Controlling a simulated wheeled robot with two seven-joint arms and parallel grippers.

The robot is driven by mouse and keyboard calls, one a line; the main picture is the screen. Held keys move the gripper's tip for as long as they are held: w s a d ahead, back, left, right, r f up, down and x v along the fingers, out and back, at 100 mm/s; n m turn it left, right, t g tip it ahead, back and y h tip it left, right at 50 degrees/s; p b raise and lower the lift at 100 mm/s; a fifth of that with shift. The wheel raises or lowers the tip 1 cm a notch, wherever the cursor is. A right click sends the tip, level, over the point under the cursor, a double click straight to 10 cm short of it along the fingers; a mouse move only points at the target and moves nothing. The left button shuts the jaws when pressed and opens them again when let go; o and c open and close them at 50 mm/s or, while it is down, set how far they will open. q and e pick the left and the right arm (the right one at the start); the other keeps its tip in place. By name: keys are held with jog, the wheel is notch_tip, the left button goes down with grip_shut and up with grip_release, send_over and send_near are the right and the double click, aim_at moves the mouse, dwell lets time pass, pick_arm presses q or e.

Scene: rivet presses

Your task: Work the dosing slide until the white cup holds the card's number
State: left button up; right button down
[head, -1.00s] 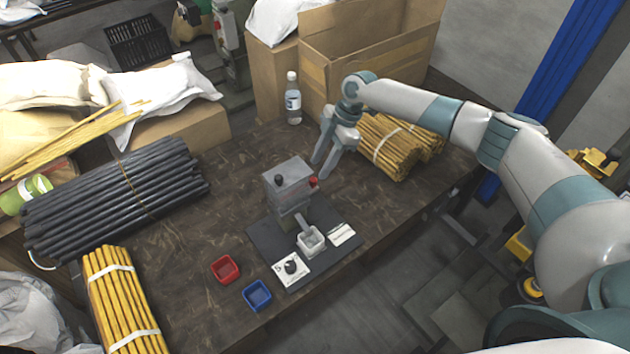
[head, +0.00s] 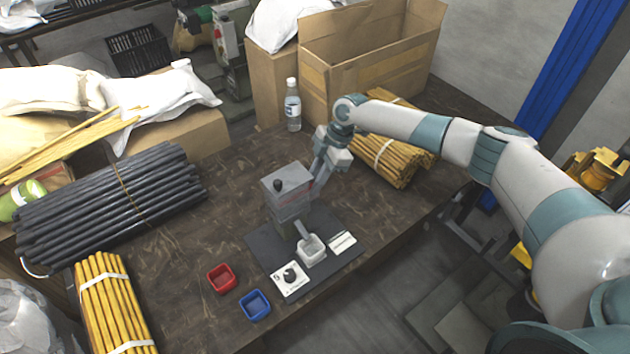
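The grey dosing box (head: 288,198) stands upright on a dark base plate (head: 263,252), with a black knob on top. A chute (head: 302,230) slopes from its front towards the small white cup (head: 312,252); the cup's contents are too small to make out. A white card (head: 289,279) with a black round mark and small print lies in front, its number not readable. My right gripper (head: 316,184) is at the box's right side, by where the red knob was seen. Its fingertips and the knob are mostly hidden, so its grip is unclear. My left gripper is out of view.
A red tray (head: 221,278) and a blue tray (head: 255,305) sit left of the plate.

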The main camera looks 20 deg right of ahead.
jog(key=d+b, duration=0.1)
jog(key=d, duration=0.1)
jog(key=w+d+b, duration=0.1)
jog(key=shift+w+d, duration=0.2)
jog(key=shift+d, duration=0.15)
jog(key=c, duration=1.6)
grip_release()
jog(key=shift+d, duration=0.15)
jog(key=shift+r, duration=0.15)
